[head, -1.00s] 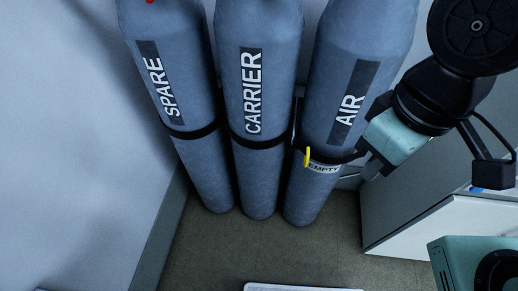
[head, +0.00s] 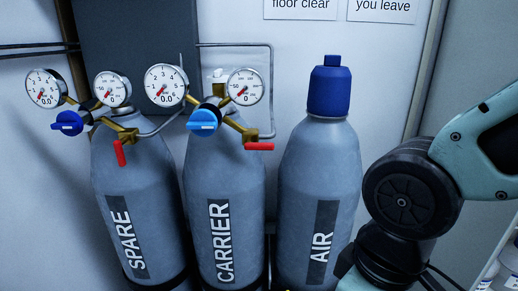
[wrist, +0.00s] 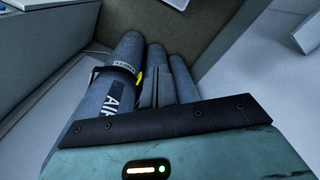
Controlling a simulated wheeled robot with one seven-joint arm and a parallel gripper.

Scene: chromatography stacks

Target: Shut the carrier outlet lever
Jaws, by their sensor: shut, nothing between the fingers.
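The carrier cylinder (head: 222,190) stands in the middle of the row. Its outlet lever (head: 259,146) is a red handle pointing right, roughly horizontal, at the end of the brass fitting under the right gauge (head: 244,87). The carrier's blue regulator knob (head: 205,120) sits to the left of the lever. The spare cylinder's red lever (head: 120,152) points down. My gripper (wrist: 158,88) is shut and empty in the wrist view, seen in front of the cylinders beside the air cylinder (wrist: 108,100). In the head view the fingers are out of frame, below the lever's height.
The spare cylinder (head: 138,205) stands left of the carrier. The air cylinder (head: 322,180), with a blue cap (head: 329,88), stands right, between the carrier and my arm. Pipes (head: 268,90) run along the wall behind. Open space lies above the air cylinder's shoulder.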

